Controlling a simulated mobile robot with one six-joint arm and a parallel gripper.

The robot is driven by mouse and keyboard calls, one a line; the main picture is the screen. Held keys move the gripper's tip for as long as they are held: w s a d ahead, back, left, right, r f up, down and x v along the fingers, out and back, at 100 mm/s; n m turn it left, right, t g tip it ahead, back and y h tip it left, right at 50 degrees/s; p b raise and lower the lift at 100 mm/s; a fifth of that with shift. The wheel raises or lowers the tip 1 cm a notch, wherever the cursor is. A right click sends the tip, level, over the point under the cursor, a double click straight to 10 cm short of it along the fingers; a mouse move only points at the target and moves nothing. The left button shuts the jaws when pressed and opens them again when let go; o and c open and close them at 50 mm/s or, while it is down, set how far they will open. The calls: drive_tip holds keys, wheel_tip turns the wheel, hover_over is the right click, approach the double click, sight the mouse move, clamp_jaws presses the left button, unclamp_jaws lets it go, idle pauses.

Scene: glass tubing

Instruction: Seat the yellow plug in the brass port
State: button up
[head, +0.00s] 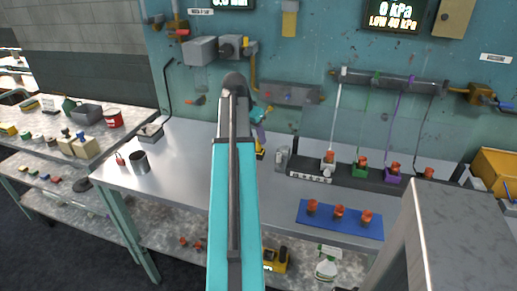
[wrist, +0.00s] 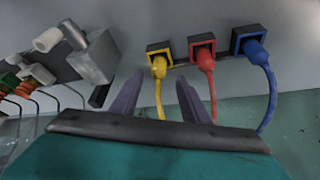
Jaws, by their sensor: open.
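The yellow plug (wrist: 158,66) sits at a black square holder in the wrist view, with its yellow cord running down between my fingers. My gripper (wrist: 159,82) is open, with its two purple fingers spread either side of the cord, just short of the plug. I cannot tell whether either finger touches it. In the head view my gripper (head: 261,136) is partly hidden behind my arm, low over the bench, with a bit of yellow just below it. I cannot make out a brass port for certain in either view.
A red plug (wrist: 203,58) and a blue plug (wrist: 253,50) sit in similar holders beside the yellow one. A blue mat (head: 327,222) bears orange-brown pieces. The bench's left part is mostly clear.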

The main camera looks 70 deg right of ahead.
sight(258, 142)
drive_tip(key=shift+p+x, duration=0.3)
drive_tip(key=shift+x, duration=1.8)
drive_tip(key=shift+s+a, duration=0.15)
clamp_jaws()
